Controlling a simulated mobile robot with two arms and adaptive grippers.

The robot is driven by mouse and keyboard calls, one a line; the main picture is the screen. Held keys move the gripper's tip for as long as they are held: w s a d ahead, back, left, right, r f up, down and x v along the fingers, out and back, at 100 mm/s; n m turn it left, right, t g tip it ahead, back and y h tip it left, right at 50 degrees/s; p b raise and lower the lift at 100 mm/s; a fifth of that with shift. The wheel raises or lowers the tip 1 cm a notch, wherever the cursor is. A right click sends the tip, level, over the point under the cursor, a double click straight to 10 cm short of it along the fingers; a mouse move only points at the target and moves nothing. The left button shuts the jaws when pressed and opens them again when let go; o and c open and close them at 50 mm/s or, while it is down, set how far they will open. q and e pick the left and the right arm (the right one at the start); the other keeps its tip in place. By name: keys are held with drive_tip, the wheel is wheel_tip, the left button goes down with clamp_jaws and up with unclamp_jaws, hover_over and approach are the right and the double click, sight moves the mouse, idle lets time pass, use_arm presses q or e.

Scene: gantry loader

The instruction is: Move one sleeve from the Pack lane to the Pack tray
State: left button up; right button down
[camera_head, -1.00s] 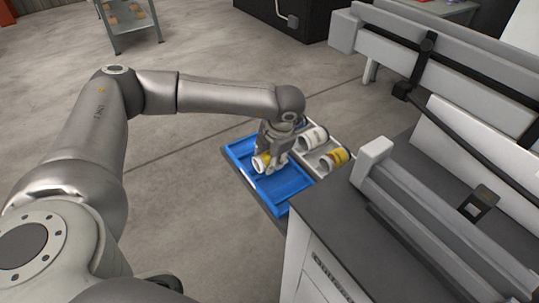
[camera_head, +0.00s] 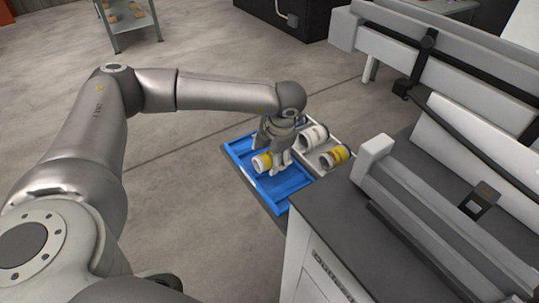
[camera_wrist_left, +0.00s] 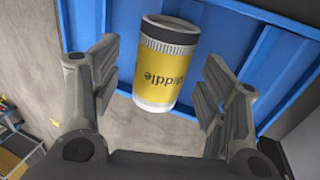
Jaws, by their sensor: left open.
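A white sleeve with a yellow band and dark end (camera_head: 262,162) is at the blue tray (camera_head: 288,187). My left gripper (camera_head: 274,154) is open at the tray. In the left wrist view its fingers (camera_wrist_left: 160,84) stand on both sides of the sleeve, with a visible gap at each side. The blue tray (camera_wrist_left: 222,35) lies behind the sleeve. I cannot tell from these views whether the sleeve rests fully on the tray floor. My right gripper is not in view.
A light-coloured tray beside the blue one holds a white sleeve (camera_head: 313,137) and a yellow-banded sleeve (camera_head: 334,157). A dark-topped bench (camera_head: 330,220) with a white gantry rail (camera_head: 425,215) stands close at the right. Open floor lies to the left.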

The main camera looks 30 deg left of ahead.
use_arm(q)
drive_tip(key=a+p+v, duration=0.1)
drive_tip(key=p+v, duration=0.1)
drive_tip(key=v, duration=1.5)
drive_tip(key=shift+w+a+r, duration=0.25)
drive_tip(key=shift+w+a, duration=0.05)
drive_tip(key=shift+a, duration=0.1)
drive_tip(key=shift+f, duration=0.1)
